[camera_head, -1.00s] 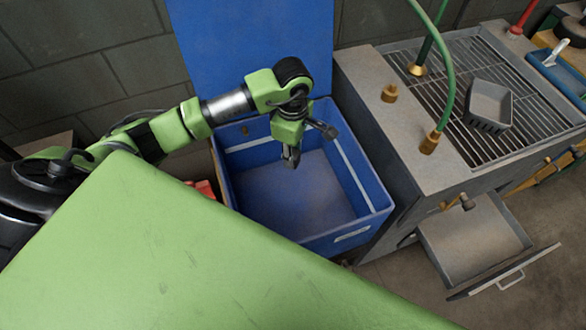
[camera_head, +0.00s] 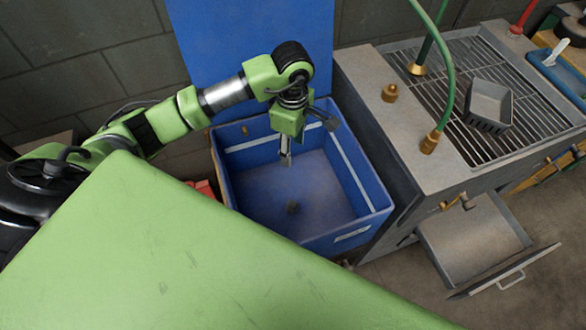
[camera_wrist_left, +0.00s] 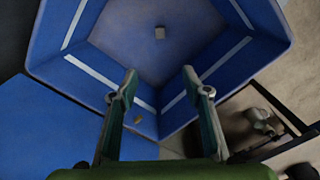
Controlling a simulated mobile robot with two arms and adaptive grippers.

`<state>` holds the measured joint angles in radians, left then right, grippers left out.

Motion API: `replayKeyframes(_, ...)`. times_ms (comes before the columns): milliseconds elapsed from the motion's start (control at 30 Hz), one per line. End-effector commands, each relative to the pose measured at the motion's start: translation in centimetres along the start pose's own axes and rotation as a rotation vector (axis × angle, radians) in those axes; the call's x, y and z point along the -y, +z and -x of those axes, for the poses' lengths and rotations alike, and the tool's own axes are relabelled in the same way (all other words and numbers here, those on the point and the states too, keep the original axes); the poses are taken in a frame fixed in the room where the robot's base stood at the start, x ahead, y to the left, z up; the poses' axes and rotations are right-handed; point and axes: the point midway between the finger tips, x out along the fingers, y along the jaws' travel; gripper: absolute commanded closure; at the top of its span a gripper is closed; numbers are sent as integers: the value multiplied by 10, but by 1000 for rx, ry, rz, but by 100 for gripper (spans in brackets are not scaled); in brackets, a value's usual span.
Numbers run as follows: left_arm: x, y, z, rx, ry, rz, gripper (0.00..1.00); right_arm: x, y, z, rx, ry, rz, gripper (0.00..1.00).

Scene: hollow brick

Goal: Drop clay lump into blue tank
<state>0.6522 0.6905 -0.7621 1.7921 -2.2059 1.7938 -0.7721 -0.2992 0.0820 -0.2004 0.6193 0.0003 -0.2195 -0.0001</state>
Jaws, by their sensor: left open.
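The blue tank (camera_head: 377,222) stands open beside the grey bench, with its blue lid raised against the wall behind. A small dark lump, which looks like the clay lump (camera_head: 292,208), lies on the tank's floor. In the left wrist view it is a small greyish block (camera_wrist_left: 159,33) on the tank floor. My left gripper (camera_head: 286,160) points down into the tank opening, above and apart from the lump. In the left wrist view its two fingers (camera_wrist_left: 160,84) are spread with nothing between them. My right gripper is in neither view.
A grey bench with a grated top (camera_head: 455,95) stands right of the tank and holds a small grey tray (camera_head: 488,105). Green hoses arch over it. An open drawer (camera_head: 475,240) juts out at its front. A red object (camera_head: 203,188) sits left of the tank.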

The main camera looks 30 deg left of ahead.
Motion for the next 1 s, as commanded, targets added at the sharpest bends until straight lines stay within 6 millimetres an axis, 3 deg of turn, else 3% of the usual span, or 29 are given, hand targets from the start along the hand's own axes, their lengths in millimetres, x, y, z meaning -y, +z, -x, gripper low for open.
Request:
replayKeyframes(200, -2, 0, 49, 0, 5, -1, 56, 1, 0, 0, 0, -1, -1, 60)
replayKeyframes(400, -1, 0, 77, 0, 2, 0, 56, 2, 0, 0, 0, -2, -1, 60)
replayKeyframes(1000, 0, 0, 85, 0, 0, 1, 56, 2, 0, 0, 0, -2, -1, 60)
